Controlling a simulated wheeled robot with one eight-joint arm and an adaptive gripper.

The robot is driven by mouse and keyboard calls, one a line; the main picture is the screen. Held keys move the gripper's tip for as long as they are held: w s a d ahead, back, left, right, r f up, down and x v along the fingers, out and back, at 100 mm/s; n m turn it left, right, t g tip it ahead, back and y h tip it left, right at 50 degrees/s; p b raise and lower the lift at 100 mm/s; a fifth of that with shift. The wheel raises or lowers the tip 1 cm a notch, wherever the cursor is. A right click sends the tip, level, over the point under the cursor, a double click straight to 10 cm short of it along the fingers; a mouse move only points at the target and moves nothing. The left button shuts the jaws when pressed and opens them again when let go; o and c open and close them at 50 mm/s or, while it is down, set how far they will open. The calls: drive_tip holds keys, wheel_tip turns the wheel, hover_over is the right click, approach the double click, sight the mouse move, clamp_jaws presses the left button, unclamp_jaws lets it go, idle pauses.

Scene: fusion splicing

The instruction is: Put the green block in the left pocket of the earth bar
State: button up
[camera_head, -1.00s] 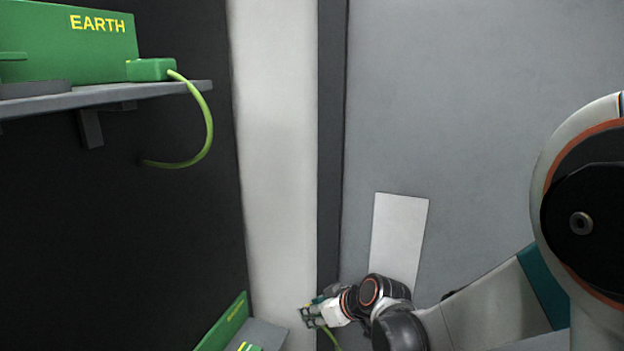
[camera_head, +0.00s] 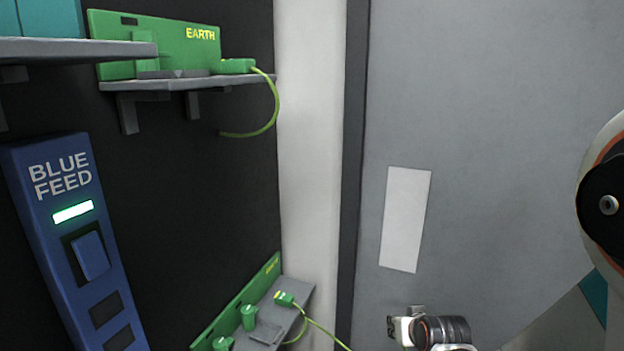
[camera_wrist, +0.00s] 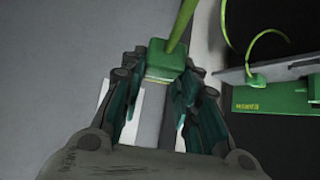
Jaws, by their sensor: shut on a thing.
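In the wrist view my gripper (camera_wrist: 162,72) is shut on a green block (camera_wrist: 166,58) with a green cable rising from its top. In the head view my gripper (camera_head: 394,326) is at the bottom, right of the lower shelf and apart from it; the held block is not clear there. A green earth bar (camera_head: 165,42) with yellow lettering stands on the upper left shelf. A second, similar green bar (camera_head: 235,305) is on the lower shelf. An upside-down green bar (camera_wrist: 275,103) also shows in the wrist view; I cannot tell which one. The pockets are not clear.
A green plug with a cable (camera_head: 285,298) sits on the lower shelf (camera_head: 300,290), near several green pieces. Another cabled green piece (camera_head: 237,66) is on the upper shelf (camera_head: 215,84). A blue feed unit (camera_head: 70,240) stands at left. The grey wall area at right is open.

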drive_tip(key=shift+a, duration=0.9)
drive_tip(key=s+a+r+n+g+y+p, duration=0.1)
drive_tip(key=a+r+n+g+y, duration=0.2)
drive_tip(key=a, duration=0.9)
drive_tip(key=s+a+r+n+g+y+p, duration=0.1)
drive_tip(key=a+r+n+y, duration=0.35)
drive_tip(key=a, duration=0.85)
drive_tip(key=a+r+n+g+y, duration=0.15)
drive_tip(key=a+r+n, duration=0.4)
drive_tip(key=a, duration=0.65)
wheel_tip(320, 180, down, 20)
drive_tip(key=b, duration=0.5)
drive_tip(key=shift+s+a+f+b, duration=0.1)
drive_tip(key=shift+a+f+b, duration=0.05)
drive_tip(key=shift+b, duration=0.2)
drive_tip(key=shift+f+b, duration=0.4)
drive_tip(key=shift+b, duration=0.05)
drive_tip(key=shift+f, duration=0.2)
